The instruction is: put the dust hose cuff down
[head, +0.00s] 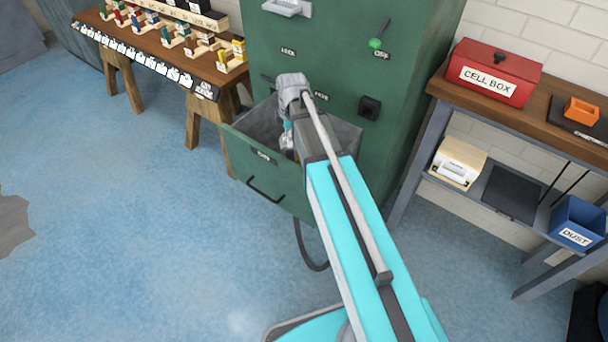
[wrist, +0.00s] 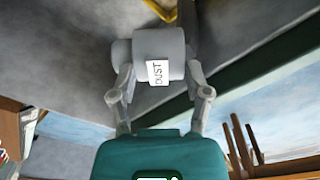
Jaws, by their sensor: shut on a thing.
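The dust hose cuff (wrist: 157,50) is a grey cylinder with a white DUST label, seen in the wrist view between my two fingers. My gripper (wrist: 160,92) is shut on it. In the head view my arm reaches down over the open drawer (head: 257,181) of the green cabinet, with my gripper (head: 288,140) low at the drawer's mouth. The cuff is mostly hidden behind my arm there. The wrist view shows grey drawer surfaces around the cuff; whether it touches them I cannot tell.
A yellow piece (wrist: 163,8) shows beyond the cuff. The green cabinet (head: 345,60) stands behind the drawer. A bench with coloured blocks (head: 180,45) is at left. At right, shelving holds a red CELL BOX (head: 493,72) and a blue DUST bin (head: 578,222). Floor at left is mostly clear.

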